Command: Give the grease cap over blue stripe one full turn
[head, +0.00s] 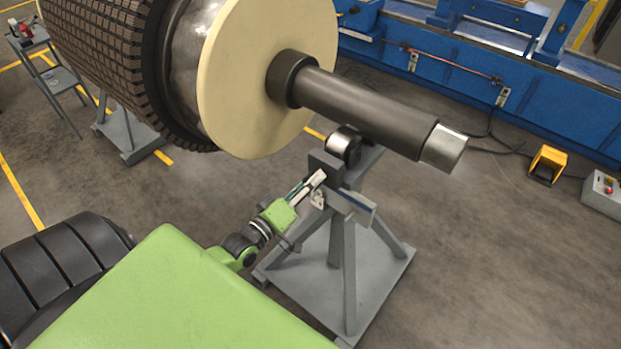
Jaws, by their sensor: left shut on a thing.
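My left gripper (316,184) reaches up from the lower left to the side of the dark bearing block at the top of the grey rotor stand (343,240). Its fingers are shut on a small part there, which I take to be the grease cap. The cap is hidden by the fingers, and I cannot make out the blue stripe clearly. A steel roller (343,144) sits on top of the stand, under the dark rotor shaft (370,105). My right gripper is not in view.
The large rotor with its cream end disc (265,75) hangs over the upper left. A blue machine bed (440,65) runs along the back. A yellow pedal (547,163) and a grey control box (604,194) stand at the right. The floor at lower right is clear.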

